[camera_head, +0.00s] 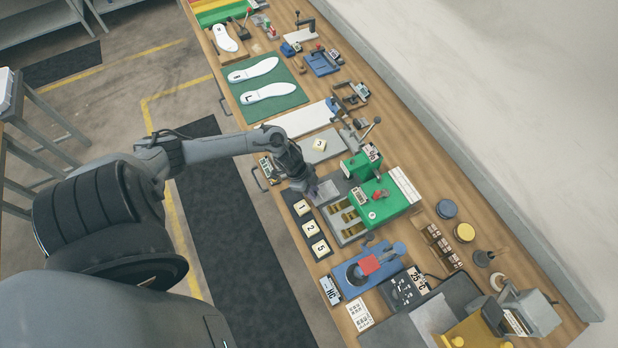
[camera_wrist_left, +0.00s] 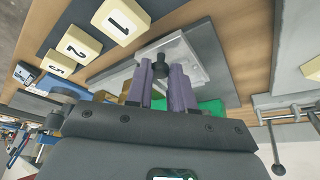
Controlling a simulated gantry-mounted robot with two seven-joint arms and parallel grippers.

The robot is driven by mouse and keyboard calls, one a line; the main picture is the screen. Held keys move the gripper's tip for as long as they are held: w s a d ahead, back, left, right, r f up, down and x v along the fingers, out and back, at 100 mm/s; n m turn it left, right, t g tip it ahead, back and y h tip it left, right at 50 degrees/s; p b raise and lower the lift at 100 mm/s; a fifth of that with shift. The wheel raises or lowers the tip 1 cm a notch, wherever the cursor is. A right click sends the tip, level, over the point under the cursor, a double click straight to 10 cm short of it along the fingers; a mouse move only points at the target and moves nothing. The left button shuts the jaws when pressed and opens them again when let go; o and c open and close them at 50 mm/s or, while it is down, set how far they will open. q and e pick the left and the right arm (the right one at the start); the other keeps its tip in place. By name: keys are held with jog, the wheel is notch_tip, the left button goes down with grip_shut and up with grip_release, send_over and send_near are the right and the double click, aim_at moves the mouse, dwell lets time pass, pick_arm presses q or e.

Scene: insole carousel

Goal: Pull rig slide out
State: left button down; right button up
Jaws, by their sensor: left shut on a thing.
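The green rig (camera_head: 383,199) stands on the bench, with a grey slide plate and brass-coloured strips (camera_head: 345,218) on its near side. My left gripper (camera_head: 313,191) is over the slide at the rig's left end. In the left wrist view, its two purple fingers (camera_wrist_left: 167,88) are shut on a small dark knob (camera_wrist_left: 160,64) that stands up from the light grey slide plate (camera_wrist_left: 188,57). The fingers partly hide the plate and the green body behind. My right gripper does not show in either view.
A dark tray with numbered blocks (camera_head: 309,228) lies along the bench's near edge beside the slide; block 1 (camera_wrist_left: 119,20) is close in the wrist view. A blue fixture (camera_head: 369,267) stands below the rig. A grey plate with block 3 (camera_head: 319,145) lies above.

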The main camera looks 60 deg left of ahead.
pick_arm(q)
jog(key=c, duration=1)
grip_release()
jog(key=v, duration=1)
jog(key=shift+r+p, duration=0.35)
jog(key=shift+r, duration=0.05)
